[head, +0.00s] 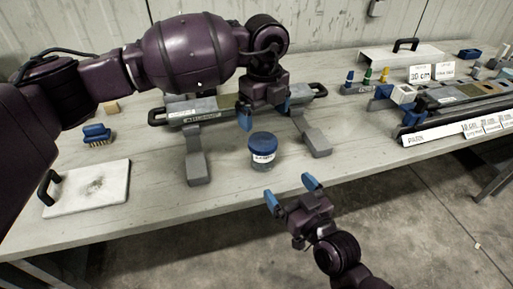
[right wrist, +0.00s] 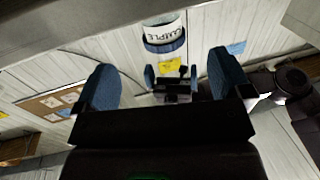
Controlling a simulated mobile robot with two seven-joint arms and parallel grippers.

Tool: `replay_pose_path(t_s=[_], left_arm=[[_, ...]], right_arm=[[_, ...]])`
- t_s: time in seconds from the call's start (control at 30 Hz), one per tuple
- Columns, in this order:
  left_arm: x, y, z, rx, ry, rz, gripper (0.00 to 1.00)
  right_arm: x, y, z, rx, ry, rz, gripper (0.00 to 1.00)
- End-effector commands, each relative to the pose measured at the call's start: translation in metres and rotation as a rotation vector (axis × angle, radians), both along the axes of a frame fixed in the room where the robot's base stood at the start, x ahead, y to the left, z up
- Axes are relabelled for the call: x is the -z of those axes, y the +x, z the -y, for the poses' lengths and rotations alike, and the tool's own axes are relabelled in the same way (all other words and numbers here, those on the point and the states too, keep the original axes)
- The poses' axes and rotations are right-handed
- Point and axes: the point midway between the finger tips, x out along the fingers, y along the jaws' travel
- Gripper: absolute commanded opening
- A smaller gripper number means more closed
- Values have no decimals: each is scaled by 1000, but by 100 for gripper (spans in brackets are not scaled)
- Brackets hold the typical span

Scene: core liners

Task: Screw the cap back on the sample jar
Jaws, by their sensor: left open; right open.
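The sample jar (head: 263,157) stands upright near the front edge of the table, with a white label. The blue cap (head: 263,141) sits on its top; I cannot tell how tightly. Both show upside down in the right wrist view, the jar (right wrist: 163,30) and the cap (right wrist: 166,46). My left gripper (head: 264,112) is open and empty, just above the cap in the head view and apart from it in the right wrist view. My right gripper (head: 291,193) is open and empty in front of the jar, its fingers pointing toward it without touching.
A grey core tray on feet (head: 205,117) stands behind the jar. A white board with a black handle (head: 92,190) and a blue brush (head: 97,135) lie at the left. Labelled trays and signs (head: 433,137) fill the right. The table front beside the jar is clear.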

Motion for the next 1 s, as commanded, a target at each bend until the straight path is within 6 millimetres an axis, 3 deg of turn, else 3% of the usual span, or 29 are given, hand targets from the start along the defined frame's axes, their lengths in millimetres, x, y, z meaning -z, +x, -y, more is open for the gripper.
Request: replay_pose_path(t_s=[0.53, 1.0], left_arm=[[0, 0, 0, -2, 1, -1, 97], [0, 0, 0, -2, 0, 0, 97]], right_arm=[[-1, 6, -3, 0, 0, 1, 97], [-1, 65, -36, 0, 0, 1, 97]])
